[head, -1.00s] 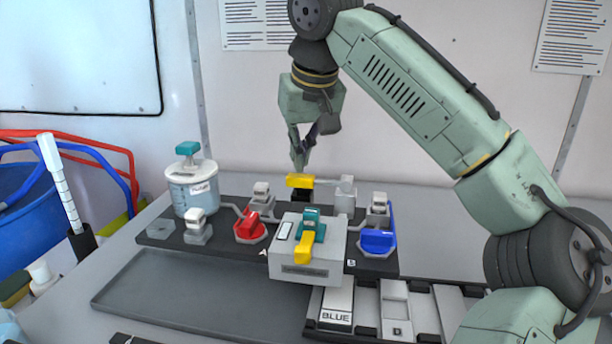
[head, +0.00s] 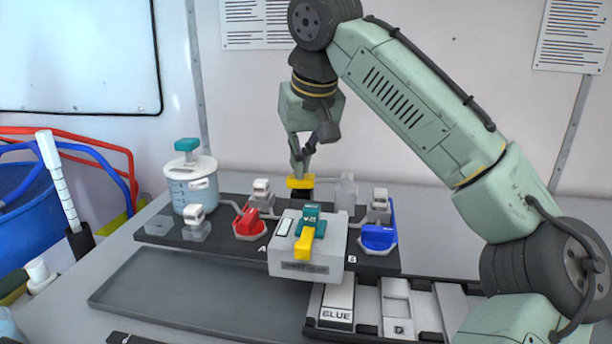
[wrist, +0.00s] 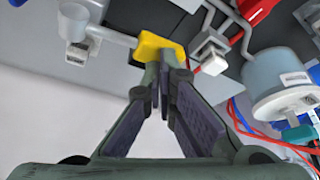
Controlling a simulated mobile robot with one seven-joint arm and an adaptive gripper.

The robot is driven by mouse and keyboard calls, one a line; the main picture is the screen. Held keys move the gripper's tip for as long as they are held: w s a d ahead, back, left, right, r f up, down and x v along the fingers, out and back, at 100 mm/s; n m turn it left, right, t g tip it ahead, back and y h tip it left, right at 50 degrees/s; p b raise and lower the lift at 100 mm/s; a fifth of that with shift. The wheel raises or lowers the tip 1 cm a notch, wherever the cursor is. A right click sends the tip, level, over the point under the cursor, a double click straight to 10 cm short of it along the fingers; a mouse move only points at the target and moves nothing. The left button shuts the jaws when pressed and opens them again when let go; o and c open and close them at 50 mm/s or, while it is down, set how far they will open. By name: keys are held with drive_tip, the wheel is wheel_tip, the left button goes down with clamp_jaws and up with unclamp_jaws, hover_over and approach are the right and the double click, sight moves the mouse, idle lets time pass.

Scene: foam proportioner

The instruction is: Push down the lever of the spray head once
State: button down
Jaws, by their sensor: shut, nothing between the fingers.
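A yellow lever-like piece (head: 294,183) sits on a black stem at the back of the dark board; I take it for the spray head's lever. It also shows in the wrist view (wrist: 155,42), just past my fingertips. My gripper (head: 301,172) is shut and empty, pointing down right at the top of this yellow piece. In the wrist view the fingertips (wrist: 164,72) overlap its near edge. I cannot tell whether they press on it or only hover. The fingers hide part of its top.
A grey box (head: 330,255) with a teal and yellow handle (head: 307,240) stands in front. A red knob (head: 249,222), a blue valve (head: 378,237) and a white-lidded container (head: 190,190) surround it. An empty tray (head: 170,300) lies at front left.

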drive_tip(key=shift+f+b, duration=0.65)
drive_tip(key=shift+f, duration=0.5)
wheel_tip(320, 180, up, 6)
drive_tip(key=p, duration=0.4)
drive_tip(key=shift+f+p, duration=0.25)
drive_tip(key=shift+p, duration=0.05)
drive_tip(key=shift+r, duration=1.35)
